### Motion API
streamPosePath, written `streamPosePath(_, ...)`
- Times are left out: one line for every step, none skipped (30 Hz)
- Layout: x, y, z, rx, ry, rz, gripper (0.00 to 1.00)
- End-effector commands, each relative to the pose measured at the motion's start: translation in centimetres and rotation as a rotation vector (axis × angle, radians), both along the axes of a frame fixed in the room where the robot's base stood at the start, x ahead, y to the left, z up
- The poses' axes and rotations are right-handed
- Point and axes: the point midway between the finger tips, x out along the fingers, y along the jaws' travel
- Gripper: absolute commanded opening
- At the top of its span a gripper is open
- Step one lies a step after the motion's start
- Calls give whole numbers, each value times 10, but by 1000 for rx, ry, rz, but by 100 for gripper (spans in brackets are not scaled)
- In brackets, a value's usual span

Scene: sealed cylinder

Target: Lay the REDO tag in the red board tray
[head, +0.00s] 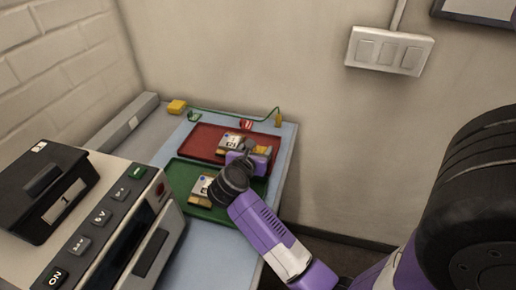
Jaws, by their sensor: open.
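The red board tray (205,142) lies on the pale blue bench mat, with a circuit board (230,140) in it. A small red tag (246,124) with white marks sits at the tray's far rim, apparently just behind it; its lettering is too small to read, but its colour suggests the REDO tag. My gripper (264,152) is open over the right part of the red tray, beside the board and on the near side of the red tag. It hides part of the tray, and I cannot tell its height above it. Nothing shows between the fingers.
A green tray (180,178) with another board (201,190) lies nearer. A small green tag (194,116), a yellow block (177,106) and a green cable (235,112) lie along the back. A control unit (115,220) with a black box (42,190) fills the left.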

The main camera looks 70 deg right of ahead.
Motion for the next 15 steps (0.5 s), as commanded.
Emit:
streamPosePath(1, 9, 3, -1, -2, 5, 62)
streamPosePath(0, 14, 5, 0, -2, 5, 62)
streamPosePath(0, 22, 8, 0, -3, 5, 62)
streamPosePath(0, 28, 10, -1, -2, 6, 62)
streamPosePath(-1, 34, 13, -1, -2, 6, 62)
streamPosePath(-2, 42, 16, -1, -2, 6, 62)
streamPosePath(-3, 48, 18, 0, -3, 5, 62)
streamPosePath(-2, 53, 21, 0, -3, 5, 62)
streamPosePath(-3, 60, 24, -1, -3, 5, 62)
streamPosePath(-3, 66, 26, -1, -3, 4, 62)
streamPosePath(-4, 70, 28, 0, -4, 4, 62)
streamPosePath(-4, 76, 30, 0, -3, 3, 62)
streamPosePath(-4, 80, 32, 0, -4, 4, 62)
streamPosePath(-4, 84, 34, -1, -3, 4, 62)
streamPosePath(-5, 88, 36, -1, -2, 2, 62)
